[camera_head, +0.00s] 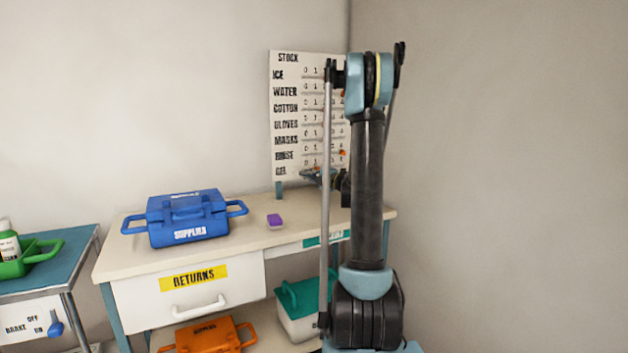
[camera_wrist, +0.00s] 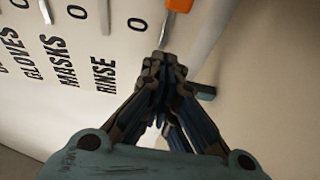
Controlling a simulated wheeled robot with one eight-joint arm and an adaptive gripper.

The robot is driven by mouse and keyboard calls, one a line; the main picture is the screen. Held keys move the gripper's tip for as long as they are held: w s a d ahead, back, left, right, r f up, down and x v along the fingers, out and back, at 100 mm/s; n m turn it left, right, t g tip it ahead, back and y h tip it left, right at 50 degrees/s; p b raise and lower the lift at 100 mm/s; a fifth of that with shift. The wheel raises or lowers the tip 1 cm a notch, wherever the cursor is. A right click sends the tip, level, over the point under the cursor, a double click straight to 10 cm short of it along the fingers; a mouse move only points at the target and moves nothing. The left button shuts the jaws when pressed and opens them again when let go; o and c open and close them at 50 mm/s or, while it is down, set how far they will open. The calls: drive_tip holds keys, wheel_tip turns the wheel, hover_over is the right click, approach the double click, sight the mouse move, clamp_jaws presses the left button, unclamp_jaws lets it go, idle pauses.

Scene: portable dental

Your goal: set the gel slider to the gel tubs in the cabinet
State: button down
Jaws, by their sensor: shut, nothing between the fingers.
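My gripper (camera_head: 318,175) is shut and empty at the lower part of the board, over the GEL row. In the wrist view, my gripper (camera_wrist: 163,65) points at the board below the RINSE label (camera_wrist: 105,75). An orange slider knob (camera_wrist: 179,5) shows beyond the fingertips, seemingly on the slot under RINSE. The gel slider is not clearly visible; my gripper and arm cover much of that row. Gel tubs cannot be made out.
On the bench (camera_head: 120,262) stand a blue SUPPLIES box (camera_head: 190,218) and a small purple item (camera_head: 275,221). Below are a RETURNS drawer (camera_head: 190,290), an orange box (camera_head: 208,336) and a green-lidded tub (camera_head: 298,300). A trolley (camera_head: 40,288) stands left.

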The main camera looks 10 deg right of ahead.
drive_tip(key=shift+w+d, duration=0.55)
drive_tip(key=shift+d, duration=0.25)
drive_tip(key=shift+w+d, duration=0.5)
drive_tip(key=shift+d, duration=0.3)
drive_tip(key=shift+w+a, duration=0.1)
